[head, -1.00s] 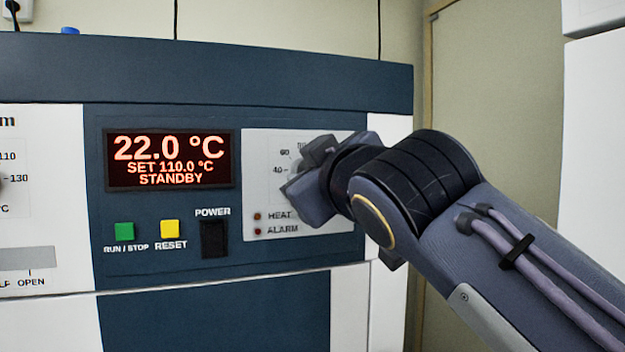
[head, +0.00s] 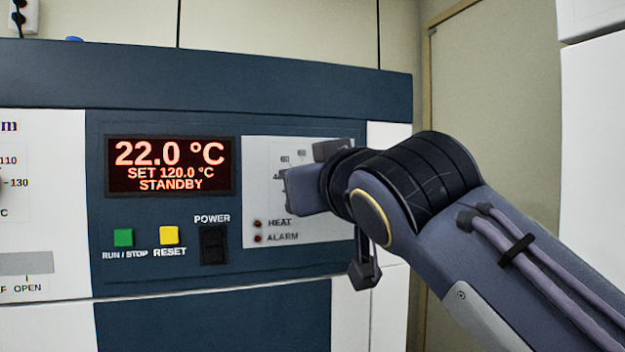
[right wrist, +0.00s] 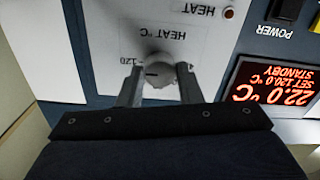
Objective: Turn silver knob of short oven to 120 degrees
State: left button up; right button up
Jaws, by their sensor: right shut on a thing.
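The silver knob (right wrist: 157,72) shows in the right wrist view, in front of a white dial panel marked HEAT °C, with a 120 mark at its left. My right gripper (right wrist: 158,90) has one finger on each side of the knob and is shut on it. In the head view my right gripper (head: 305,175) covers the knob and part of the white dial panel (head: 262,190). The oven's display (head: 170,165) reads 22.0 °C, SET 120.0 °C, STANDBY. My left gripper is not in view.
Left of the dial panel are a green RUN/STOP button (head: 123,237), a yellow RESET button (head: 169,235) and a black POWER switch (head: 213,245). HEAT (head: 258,223) and ALARM (head: 258,238) lamps sit below the dial. Another white panel (head: 45,200) stands at the far left.

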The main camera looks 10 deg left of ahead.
jog(key=shift+f, duration=0.15)
jog(key=o, duration=1)
jog(key=b+v, duration=0.2)
jog(key=v, duration=0.6)
jog(key=shift+w, duration=0.1)
